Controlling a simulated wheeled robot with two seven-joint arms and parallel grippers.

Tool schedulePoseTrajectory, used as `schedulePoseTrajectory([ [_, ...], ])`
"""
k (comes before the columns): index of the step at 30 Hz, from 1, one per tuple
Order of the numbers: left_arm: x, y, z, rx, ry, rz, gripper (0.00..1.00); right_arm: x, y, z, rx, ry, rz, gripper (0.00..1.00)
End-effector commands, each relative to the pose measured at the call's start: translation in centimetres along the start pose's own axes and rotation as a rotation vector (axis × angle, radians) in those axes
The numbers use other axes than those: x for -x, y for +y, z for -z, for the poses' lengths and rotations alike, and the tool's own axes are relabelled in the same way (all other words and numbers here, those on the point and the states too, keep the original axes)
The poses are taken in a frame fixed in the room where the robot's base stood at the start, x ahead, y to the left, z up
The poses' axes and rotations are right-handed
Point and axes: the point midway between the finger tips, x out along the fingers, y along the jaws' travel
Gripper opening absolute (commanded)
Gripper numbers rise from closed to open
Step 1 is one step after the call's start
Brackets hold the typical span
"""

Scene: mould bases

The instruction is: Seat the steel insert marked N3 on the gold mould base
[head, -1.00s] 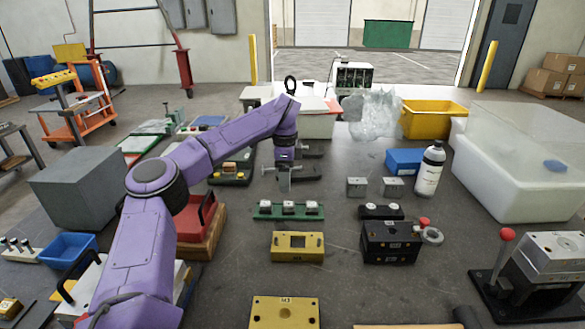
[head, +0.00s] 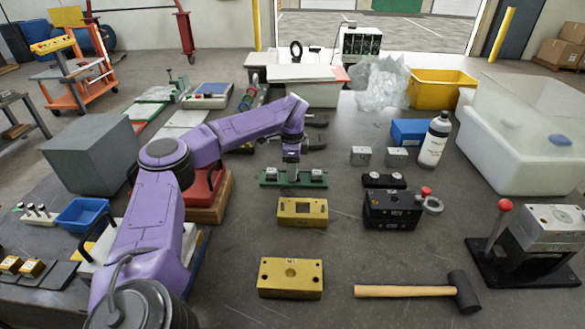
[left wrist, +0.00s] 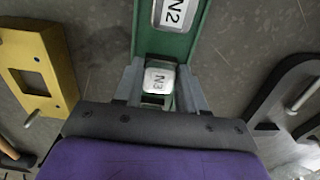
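A green rack (head: 265,183) holds a row of small steel inserts. The left insert (head: 271,173) and right insert (head: 316,174) show in the head view; my gripper hides the middle one. In the left wrist view, the insert marked N3 (left wrist: 158,80) sits on the rack between my fingers, and the insert marked N2 (left wrist: 174,14) lies beyond it. My left gripper (head: 291,165) points down over the rack's middle, its fingers open on both sides of N3. A gold mould base (head: 302,222) with a square opening stands in front of the rack. My right gripper is not in view.
Another gold block (head: 290,291) with a round hole lies nearer. A black mould base (head: 391,212), a black block (head: 384,181), two steel blocks (head: 361,156) and a white bottle (head: 434,142) stand right. A hammer (head: 400,291) lies in front. Bare table surrounds the gold base.

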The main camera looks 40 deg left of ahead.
Motion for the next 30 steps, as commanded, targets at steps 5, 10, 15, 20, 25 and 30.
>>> schedulePoseTrajectory([
  [5,0.3,0.0,0.0,0.001,0.001,0.001,0.0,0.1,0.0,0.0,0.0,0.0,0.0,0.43],
  [10,1.0,0.0,0.0,0.001,0.002,0.001,0.0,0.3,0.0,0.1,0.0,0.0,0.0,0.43],
  [15,1.6,0.0,0.0,0.001,0.001,0.001,0.0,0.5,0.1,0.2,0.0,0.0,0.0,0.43],
  [20,1.6,0.0,0.0,0.001,0.001,0.0,0.0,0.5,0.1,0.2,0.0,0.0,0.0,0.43],
  [25,1.8,0.0,0.0,0.001,0.001,0.001,0.0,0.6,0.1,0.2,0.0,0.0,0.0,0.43],
  [30,5.2,-0.1,0.1,0.0,0.002,0.003,0.0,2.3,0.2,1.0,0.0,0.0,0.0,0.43],
])
